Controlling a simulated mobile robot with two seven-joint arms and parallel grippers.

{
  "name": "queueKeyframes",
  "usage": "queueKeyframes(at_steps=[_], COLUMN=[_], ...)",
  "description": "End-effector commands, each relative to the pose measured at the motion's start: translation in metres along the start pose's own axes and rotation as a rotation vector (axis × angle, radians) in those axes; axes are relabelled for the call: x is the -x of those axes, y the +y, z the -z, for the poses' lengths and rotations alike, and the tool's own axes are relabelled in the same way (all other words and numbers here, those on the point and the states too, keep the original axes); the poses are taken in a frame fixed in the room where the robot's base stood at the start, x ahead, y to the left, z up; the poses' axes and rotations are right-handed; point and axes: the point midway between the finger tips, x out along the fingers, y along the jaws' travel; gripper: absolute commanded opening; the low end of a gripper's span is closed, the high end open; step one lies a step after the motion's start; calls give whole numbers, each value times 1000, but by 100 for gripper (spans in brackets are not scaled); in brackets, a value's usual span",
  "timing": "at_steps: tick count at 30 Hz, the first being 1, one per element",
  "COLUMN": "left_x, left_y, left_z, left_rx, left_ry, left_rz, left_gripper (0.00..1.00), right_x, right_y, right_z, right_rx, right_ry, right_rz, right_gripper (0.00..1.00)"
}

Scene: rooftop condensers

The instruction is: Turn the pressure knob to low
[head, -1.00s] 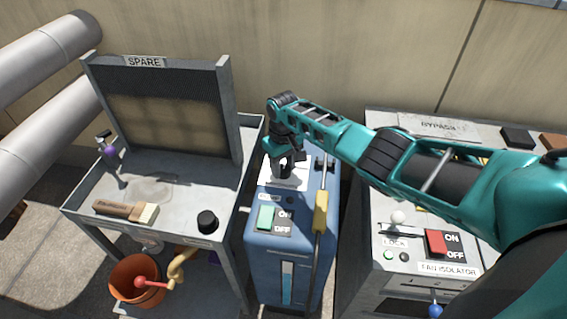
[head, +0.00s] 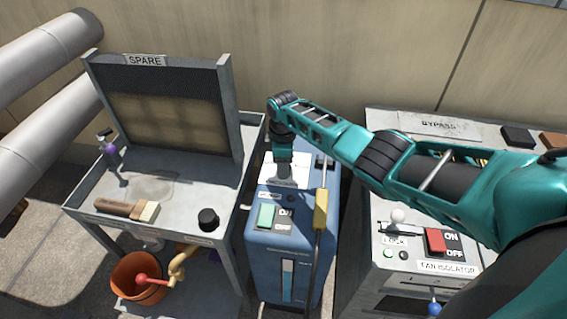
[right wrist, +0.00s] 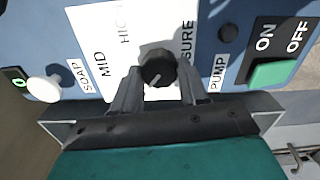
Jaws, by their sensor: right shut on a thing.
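The black pressure knob (right wrist: 157,66) shows in the right wrist view on a white label plate (right wrist: 98,35) marked MID and HIGH, with PRESSURE partly covered. A short pale mark on the knob points toward the bottom of that view, slightly left. No LOW mark can be read. My right gripper (right wrist: 155,78) is shut on the knob, one grey finger on each side. In the head view my right gripper (head: 283,160) points down at the top of the blue machine (head: 268,262) and hides the knob. My left gripper is not in view.
A green PUMP switch (head: 266,215) and a yellow-handled wand (head: 320,210) are close to the gripper. A white SOAP knob (right wrist: 43,88) is beside the plate. A grey bench (head: 75,208) stands left, a fan isolator cabinet (head: 365,285) right.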

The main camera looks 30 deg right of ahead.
Motion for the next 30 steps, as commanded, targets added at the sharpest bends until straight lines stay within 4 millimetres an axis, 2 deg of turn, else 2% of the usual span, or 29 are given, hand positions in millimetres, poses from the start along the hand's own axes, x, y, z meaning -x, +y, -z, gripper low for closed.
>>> queueKeyframes(at_steps=[10, 26, 27, 30], left_x=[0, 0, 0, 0], left_y=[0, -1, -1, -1], left_z=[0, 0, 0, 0], left_rx=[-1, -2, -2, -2], left_ry=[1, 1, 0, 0], left_rz=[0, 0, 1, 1], left_gripper=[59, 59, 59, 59], right_x=[1, 2, 2, 1], right_y=[0, 0, 0, 0], right_z=[2, 2, 2, 2], right_rx=[137, 160, 160, 160], right_ry=[5, 5, 5, 4], right_rz=[-2, -2, -2, -2], right_gripper=[13, 13, 46, 56])
